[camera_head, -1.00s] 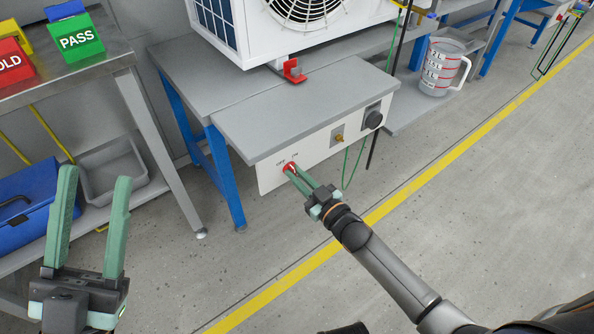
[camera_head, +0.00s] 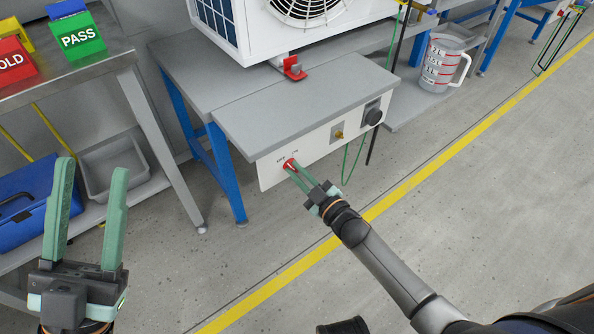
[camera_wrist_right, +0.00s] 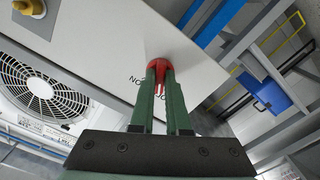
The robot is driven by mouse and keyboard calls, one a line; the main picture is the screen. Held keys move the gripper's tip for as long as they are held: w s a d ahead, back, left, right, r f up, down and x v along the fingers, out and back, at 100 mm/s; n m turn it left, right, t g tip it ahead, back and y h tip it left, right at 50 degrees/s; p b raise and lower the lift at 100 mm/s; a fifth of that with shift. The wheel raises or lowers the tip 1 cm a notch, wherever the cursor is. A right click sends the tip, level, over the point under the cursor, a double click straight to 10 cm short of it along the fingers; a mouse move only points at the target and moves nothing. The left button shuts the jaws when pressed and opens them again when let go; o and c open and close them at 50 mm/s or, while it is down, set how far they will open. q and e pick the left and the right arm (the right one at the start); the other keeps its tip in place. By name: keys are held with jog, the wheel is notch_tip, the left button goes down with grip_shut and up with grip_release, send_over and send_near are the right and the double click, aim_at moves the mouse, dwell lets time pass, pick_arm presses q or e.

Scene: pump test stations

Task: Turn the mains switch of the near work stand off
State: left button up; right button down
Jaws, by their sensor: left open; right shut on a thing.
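The mains switch is a red rotary knob (camera_head: 290,165) at the left end of the white front panel (camera_head: 272,175) of the near work stand (camera_head: 300,108). OFF and ON labels are printed above it. My right gripper (camera_head: 296,172) is shut on the red knob. In the right wrist view the knob (camera_wrist_right: 158,68) sits between the tips of the green fingers, which partly hide it and the lettering. My left gripper (camera_head: 88,205) is open and empty at the lower left, apart from the stand.
A white fan unit (camera_head: 245,40) and a red clamp (camera_head: 294,68) are on the stand. A steel bench (camera_head: 110,62) with PASS and HOLD blocks stands left. The floor at right is clear.

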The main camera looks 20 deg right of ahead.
jog(key=c, duration=0.9)
grip_release()
jog(key=shift+s, duration=0.1)
pick_arm(q)
jog(key=shift+m, duration=0.3)
jog(key=r+p, duration=0.4)
jog(key=shift+a, duration=0.25)
pick_arm(e)
jog(key=v, duration=1.2)
jog(key=shift+s, duration=0.15)
jog(key=shift+d, duration=0.1)
